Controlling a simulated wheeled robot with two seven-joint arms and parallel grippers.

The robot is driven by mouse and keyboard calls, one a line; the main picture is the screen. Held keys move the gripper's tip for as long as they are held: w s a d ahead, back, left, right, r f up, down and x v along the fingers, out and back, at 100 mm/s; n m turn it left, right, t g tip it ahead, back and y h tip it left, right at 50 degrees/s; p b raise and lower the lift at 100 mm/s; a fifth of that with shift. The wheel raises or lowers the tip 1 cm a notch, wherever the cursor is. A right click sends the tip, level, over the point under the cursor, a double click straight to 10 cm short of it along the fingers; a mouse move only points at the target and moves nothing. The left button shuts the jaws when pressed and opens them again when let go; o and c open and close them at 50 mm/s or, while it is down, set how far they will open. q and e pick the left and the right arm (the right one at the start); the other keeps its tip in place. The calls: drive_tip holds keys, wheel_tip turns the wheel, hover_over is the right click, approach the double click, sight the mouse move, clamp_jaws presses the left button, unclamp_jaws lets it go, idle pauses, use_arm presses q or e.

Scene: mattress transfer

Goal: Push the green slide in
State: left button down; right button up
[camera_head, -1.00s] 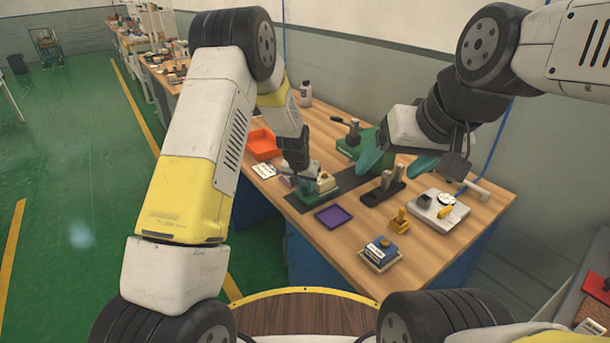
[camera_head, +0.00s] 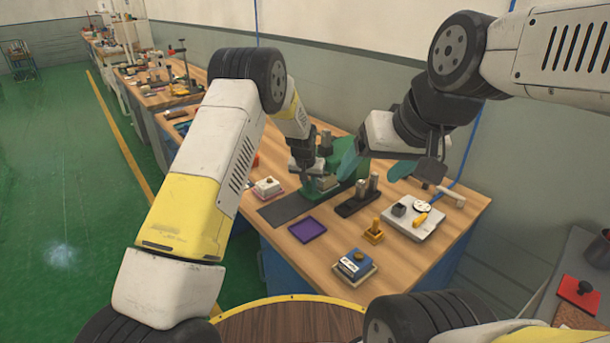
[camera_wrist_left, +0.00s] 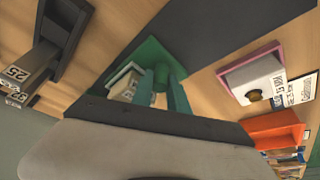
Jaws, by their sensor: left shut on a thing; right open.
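A pale block (camera_wrist_left: 124,85) rests on the slide in the left wrist view. My left gripper (camera_head: 308,178) is over the slide. The exact contact is partly hidden by the gripper body. My right gripper (camera_head: 375,162) is open and empty, its teal fingers spread in front of the fixture.
The dark strip (camera_head: 285,207) is bare in front of the slide. A pink-edged tray with a white block (camera_head: 267,187) is to its left. A purple tray (camera_head: 307,230), a black holder with posts (camera_head: 352,205) and a grey plate (camera_head: 413,220) stand nearer and right.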

use_arm(q)
drive_tip(key=c, duration=1.6)
unclamp_jaws()
drive_tip(key=shift+w+d+r, duration=0.1)
drive_tip(key=shift+w+d, duration=0.05)
drive_tip(key=shift+d, duration=0.1)
drive_tip(key=shift+o, duration=0.2)
drive_tip(key=v, duration=0.7)
drive_tip(key=shift+r, duration=0.3)
